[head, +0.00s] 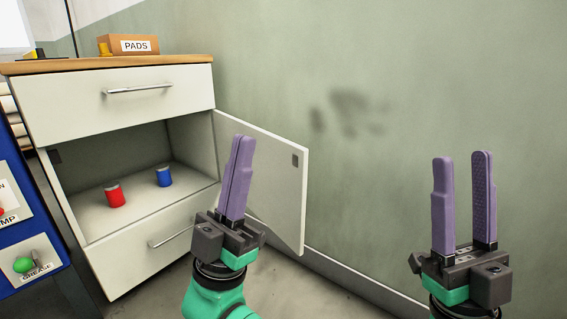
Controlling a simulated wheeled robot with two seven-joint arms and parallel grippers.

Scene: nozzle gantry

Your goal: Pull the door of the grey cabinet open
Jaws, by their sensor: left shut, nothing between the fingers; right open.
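The grey cabinet (62,95) stands at the left with a drawer above and another drawer below its middle compartment. Its door (277,165) is swung wide open on the right side, toward the wall. Inside the compartment stand a red can (115,195) and a blue can (164,177). My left gripper (241,140) is shut and empty; in the picture it overlaps the door, hiding part of it. I cannot tell whether it touches the door. My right gripper (463,158) is open and empty, to the right of the door in front of the wall.
A box marked PADS (130,45) sits on the cabinet's wooden top. A blue panel (35,245) with labels MP and GREASE stands at the left front. The green wall (420,70) is behind; floor (290,290) shows below the door.

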